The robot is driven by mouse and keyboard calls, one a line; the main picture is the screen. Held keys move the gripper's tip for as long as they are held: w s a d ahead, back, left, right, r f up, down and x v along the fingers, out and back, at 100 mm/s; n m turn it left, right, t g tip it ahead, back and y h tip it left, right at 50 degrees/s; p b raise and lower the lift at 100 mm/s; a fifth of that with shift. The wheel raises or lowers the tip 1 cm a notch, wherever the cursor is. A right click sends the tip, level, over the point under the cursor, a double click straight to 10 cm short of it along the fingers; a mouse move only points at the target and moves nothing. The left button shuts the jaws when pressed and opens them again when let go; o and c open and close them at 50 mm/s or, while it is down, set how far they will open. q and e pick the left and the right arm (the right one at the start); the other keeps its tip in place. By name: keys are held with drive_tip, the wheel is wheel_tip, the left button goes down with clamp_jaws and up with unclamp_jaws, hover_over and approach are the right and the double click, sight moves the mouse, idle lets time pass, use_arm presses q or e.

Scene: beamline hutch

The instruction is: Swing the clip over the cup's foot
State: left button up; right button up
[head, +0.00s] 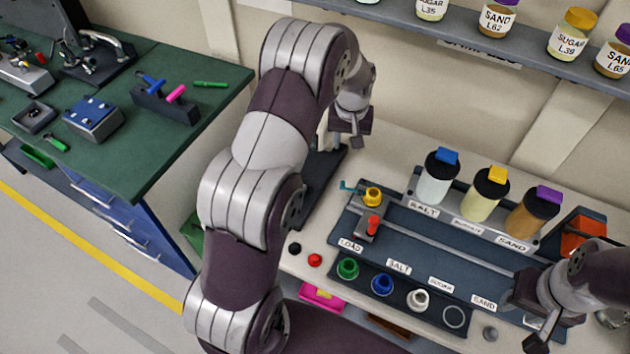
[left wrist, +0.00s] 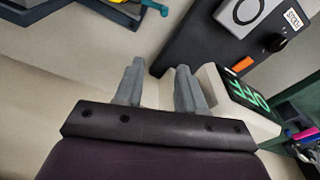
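The yellow cup (head: 372,195) stands at the far end of the small load fixture on the dark blue-grey station. A teal clip (head: 349,187) sticks out to the left beside the cup; I cannot tell whether it touches the foot. The clip also shows at the top edge of the left wrist view (left wrist: 153,5). My left gripper (head: 350,138) is above and behind the cup, apart from it; its two grey fingers (left wrist: 158,80) are spread with nothing between them. My right gripper (head: 535,325) is at the lower right, partly hidden by its own arm.
A red knob (head: 373,226) rises in front of the cup. Green, blue and white cups (head: 382,285) stand in the front rack. Three capped jars (head: 485,193) stand behind. A black device with an OFF display (left wrist: 250,90) lies close to my left fingers.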

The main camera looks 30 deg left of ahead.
sight(343, 182)
use_arm(q)
drive_tip(key=shift+n+g+h, duration=0.3)
drive_tip(key=shift+g, duration=0.3)
drive_tip(key=f+p, duration=0.1)
drive_tip(key=f, duration=0.2)
drive_tip(key=s+f+p, duration=0.1)
drive_tip(key=f, duration=0.3)
drive_tip(key=s+d+f+p, duration=0.1)
drive_tip(key=f, duration=0.2)
drive_tip(key=shift+s+f+p, duration=0.2)
drive_tip(key=shift+f+p, duration=0.15)
drive_tip(key=shift+p, duration=0.05)
drive_tip(key=shift+f, duration=0.8)
clamp_jaws()
drive_tip(key=shift+w+f+m+b, duration=0.3)
drive_tip(key=shift+m+b, duration=0.2)
drive_tip(key=shift+b, duration=0.2)
drive_tip(key=shift+w+a+r, duration=0.1)
drive_tip(key=shift+r, duration=0.25)
unclamp_jaws()
